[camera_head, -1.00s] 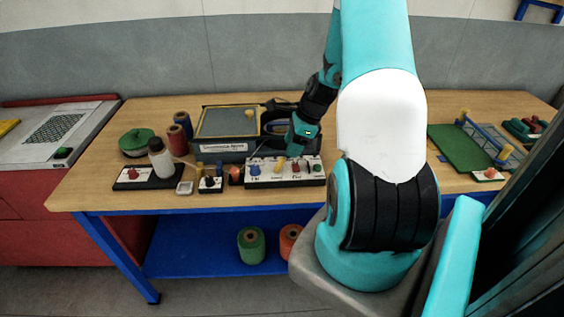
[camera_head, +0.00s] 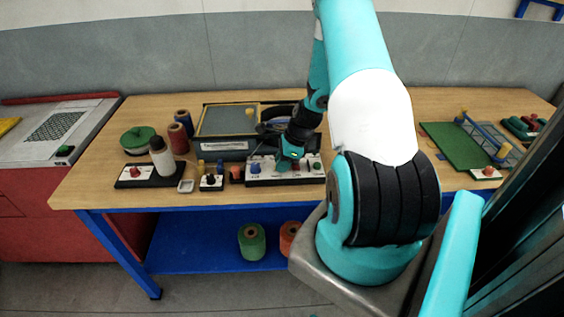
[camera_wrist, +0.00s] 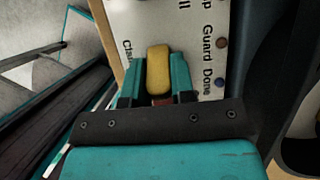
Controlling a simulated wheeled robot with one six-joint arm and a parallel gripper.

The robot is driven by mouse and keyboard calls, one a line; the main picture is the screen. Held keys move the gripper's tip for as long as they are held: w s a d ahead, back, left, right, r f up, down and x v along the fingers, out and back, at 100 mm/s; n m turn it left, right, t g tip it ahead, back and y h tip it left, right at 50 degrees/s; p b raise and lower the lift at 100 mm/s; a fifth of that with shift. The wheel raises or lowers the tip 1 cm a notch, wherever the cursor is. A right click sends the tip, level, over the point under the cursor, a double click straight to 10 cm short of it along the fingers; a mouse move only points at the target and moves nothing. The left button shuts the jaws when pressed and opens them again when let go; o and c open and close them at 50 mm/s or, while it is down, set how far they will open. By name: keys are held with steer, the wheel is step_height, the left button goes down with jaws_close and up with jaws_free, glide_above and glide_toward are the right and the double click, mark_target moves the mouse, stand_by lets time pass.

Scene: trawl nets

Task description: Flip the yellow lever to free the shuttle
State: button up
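The yellow lever (camera_wrist: 158,68) stands between the two teal fingers of my gripper (camera_wrist: 160,80) in the wrist view. The fingers lie close against both its sides, and no gap shows. Its base is hidden. Beside it is a white panel (camera_wrist: 195,20) with partly readable black labels, including "Guard" and "Done". In the head view, my gripper (camera_head: 287,163) is down at the panel (camera_head: 260,181) on the bench and hides the lever. A blue knob (camera_head: 255,167) is at the panel's left. I cannot make out the shuttle.
Behind the panel is a dark framed box (camera_head: 226,122). To the left stand a white bottle (camera_head: 161,157), a green round container (camera_head: 138,141) and thread spools (camera_head: 178,138). A green board (camera_head: 452,149) lies at the right.

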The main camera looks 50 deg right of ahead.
mark_target(273, 170)
steer(key=shift+w+r, duration=0.1)
jaws_close()
steer(key=shift+w+a+r+g+h+p, duration=0.1)
steer(key=shift+g+h+p, duration=0.1)
steer(key=shift+g+h, duration=0.2)
steer(key=shift+w+a+r+g+h+p, duration=0.1)
steer(key=shift+g+h+p, duration=0.1)
steer(key=shift+g+h, duration=0.15)
steer(key=shift+w+a+g+h, duration=0.1)
steer(key=shift+w+g+h, duration=0.05)
steer(key=shift+g+h, duration=0.3)
steer(key=shift+w+a+g+h, duration=0.1)
steer(key=shift+g+h, duration=0.2)
steer(key=shift+g, duration=0.2)
steer(key=g+h, duration=0.1)
steer(key=g+h+b, duration=0.1)
steer(key=g+b, duration=0.1)
steer(key=shift+w+a+f+h, duration=0.15)
steer(key=shift+w+a+h, duration=0.2)
steer(key=shift+w+h, duration=0.05)
steer(key=shift+w+a+g+h+b, duration=0.2)
steer(key=shift+g+h+b, duration=0.5)
steer(key=shift+g+b, duration=0.4)
steer(key=o, duration=0.9)
jaws_free()
steer(key=shift+c, duration=0.2)
